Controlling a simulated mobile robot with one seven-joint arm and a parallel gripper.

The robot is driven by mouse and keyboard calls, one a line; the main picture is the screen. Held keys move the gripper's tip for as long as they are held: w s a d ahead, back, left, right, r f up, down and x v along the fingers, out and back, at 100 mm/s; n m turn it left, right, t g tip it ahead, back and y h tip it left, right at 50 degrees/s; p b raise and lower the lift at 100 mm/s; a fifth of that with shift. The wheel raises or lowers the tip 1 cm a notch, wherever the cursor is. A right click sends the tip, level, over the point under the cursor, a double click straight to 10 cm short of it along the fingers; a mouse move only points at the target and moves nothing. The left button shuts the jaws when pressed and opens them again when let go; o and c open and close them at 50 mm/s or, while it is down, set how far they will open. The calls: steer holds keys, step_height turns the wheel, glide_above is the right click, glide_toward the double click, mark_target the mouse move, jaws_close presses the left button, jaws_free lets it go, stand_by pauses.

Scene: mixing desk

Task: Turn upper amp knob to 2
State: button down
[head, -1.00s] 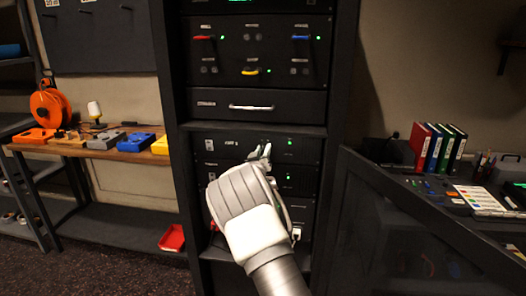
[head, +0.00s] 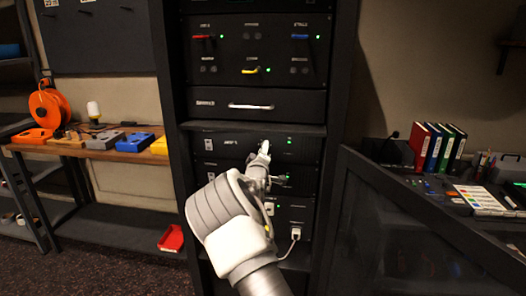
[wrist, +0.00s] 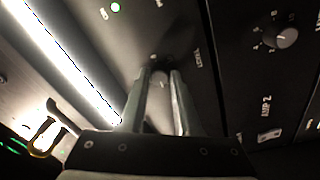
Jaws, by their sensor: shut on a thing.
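The upper amp (head: 228,145) is a black panel in the rack, just below the drawer, with a green light at its right. My gripper (head: 264,147) reaches up to the middle of this panel. In the wrist view its two fingers (wrist: 160,70) are closed around the small dark upper amp knob (wrist: 160,60). The fingers cover most of the knob, and I cannot read its pointer or setting. In the head view the gripper hides the knob.
The lower amp has a grey knob (wrist: 287,38) near its AMP 2 label. Above are a drawer with a silver handle (head: 251,106) and a panel with red, yellow and blue handles. An open dark door (head: 405,225) stands at the right. A cable plug (head: 295,233) is low on the rack.

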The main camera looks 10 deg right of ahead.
stand_by(0.3)
steer(key=c, duration=0.6)
jaws_free()
steer(key=p+v, duration=0.1)
steer(key=v, duration=1.6)
steer(key=shift+s+f, duration=0.1)
steer(key=shift+s, duration=0.15)
steer(key=shift+d, duration=0.1)
